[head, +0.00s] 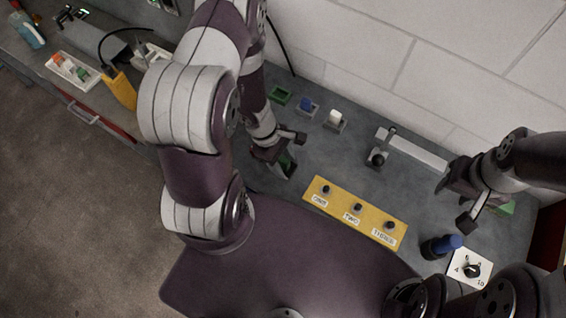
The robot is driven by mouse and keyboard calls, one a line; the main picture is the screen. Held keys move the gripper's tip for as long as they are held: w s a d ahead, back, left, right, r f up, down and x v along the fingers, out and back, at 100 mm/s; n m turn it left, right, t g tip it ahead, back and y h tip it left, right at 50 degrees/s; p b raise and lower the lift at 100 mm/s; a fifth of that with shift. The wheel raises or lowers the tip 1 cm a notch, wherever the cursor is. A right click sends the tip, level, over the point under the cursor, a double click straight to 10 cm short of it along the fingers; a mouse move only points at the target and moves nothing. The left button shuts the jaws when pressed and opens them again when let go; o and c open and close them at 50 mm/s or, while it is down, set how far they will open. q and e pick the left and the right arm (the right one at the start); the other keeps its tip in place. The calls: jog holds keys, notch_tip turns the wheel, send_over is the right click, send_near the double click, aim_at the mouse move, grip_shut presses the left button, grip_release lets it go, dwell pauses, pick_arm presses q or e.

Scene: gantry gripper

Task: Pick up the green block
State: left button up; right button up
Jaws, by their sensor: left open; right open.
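A dark green piece (288,166), which looks like the green block, sits on the grey bench just at my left gripper (280,152). The gripper is open, pointing down, with its fingers close about the piece; I cannot tell whether they touch it. Part of the piece is hidden by the fingers. A flat green square holder (280,96) stands further back, and I cannot tell whether anything is in it. My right gripper (461,204) is open and empty at the right of the bench. Another green patch (508,207) shows partly behind it.
A blue block (306,104) and a white block (335,117) stand beside the green holder. A grey bar (415,151) lies near the wall.

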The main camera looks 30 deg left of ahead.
pick_arm(q)
jog(key=shift+w+d, duration=0.1)
jog(key=shift+w, duration=0.15)
grip_shut()
pick_arm(e)
jog(key=shift+w+d, duration=0.1)
jog(key=shift+w, duration=0.15)
pick_arm(q)
jog(key=shift+s, duration=0.1)
